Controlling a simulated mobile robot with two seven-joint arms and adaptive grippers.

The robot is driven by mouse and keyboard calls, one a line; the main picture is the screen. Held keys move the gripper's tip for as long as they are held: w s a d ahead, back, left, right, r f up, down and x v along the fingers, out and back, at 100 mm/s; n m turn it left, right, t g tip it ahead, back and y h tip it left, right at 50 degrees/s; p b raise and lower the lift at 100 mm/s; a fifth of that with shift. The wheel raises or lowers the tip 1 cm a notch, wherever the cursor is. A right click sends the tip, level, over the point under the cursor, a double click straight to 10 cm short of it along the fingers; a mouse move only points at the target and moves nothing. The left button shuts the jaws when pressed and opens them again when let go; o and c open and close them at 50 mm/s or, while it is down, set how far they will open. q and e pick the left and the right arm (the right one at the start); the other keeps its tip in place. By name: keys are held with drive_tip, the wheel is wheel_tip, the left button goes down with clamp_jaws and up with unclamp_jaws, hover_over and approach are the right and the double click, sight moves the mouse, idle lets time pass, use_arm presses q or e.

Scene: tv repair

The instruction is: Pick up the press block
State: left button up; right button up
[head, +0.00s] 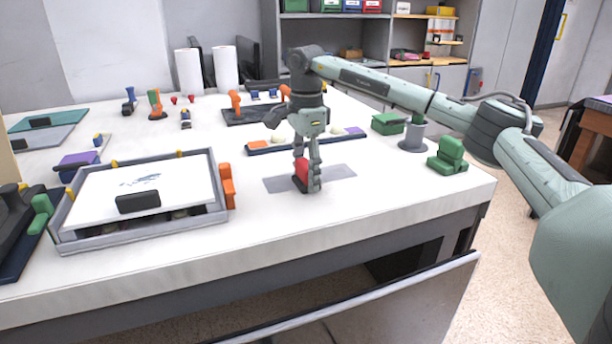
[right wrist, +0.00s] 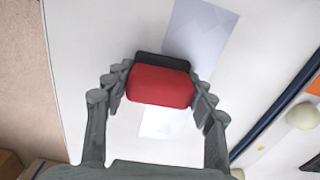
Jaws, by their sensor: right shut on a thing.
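The press block (head: 301,174) looks like a red block with a dark part. In the head view it is at the grey mat (head: 335,172) near the table's front, partly hidden by my fingers. My right gripper (head: 307,182) points down and is shut on it. The right wrist view shows the red block (right wrist: 160,86) between the two fingers (right wrist: 160,93), with its dark part along one side. I cannot tell whether the block touches the mat. My left gripper is not in view.
A green box (head: 388,124) and green block (head: 447,156) sit to the right. The front table strip is clear.

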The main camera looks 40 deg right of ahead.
sight(305, 163)
drive_tip(key=shift+r, duration=0.1)
drive_tip(key=shift+r, duration=0.55)
wheel_tip(305, 163, up, 3)
drive_tip(key=shift+w+f, duration=0.1)
drive_tip(key=shift+f, duration=0.05)
use_arm(q)
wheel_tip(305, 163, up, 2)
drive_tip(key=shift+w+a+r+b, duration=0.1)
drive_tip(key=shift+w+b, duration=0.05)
drive_tip(key=shift+b, duration=0.3)
use_arm(e)
drive_tip(key=a+r, duration=0.7)
drive_tip(key=a, duration=0.4)
drive_tip(key=shift+a, duration=0.35)
drive_tip(key=o, duration=0.5)
drive_tip(key=shift+r, duration=0.1)
drive_tip(key=c, duration=0.3)
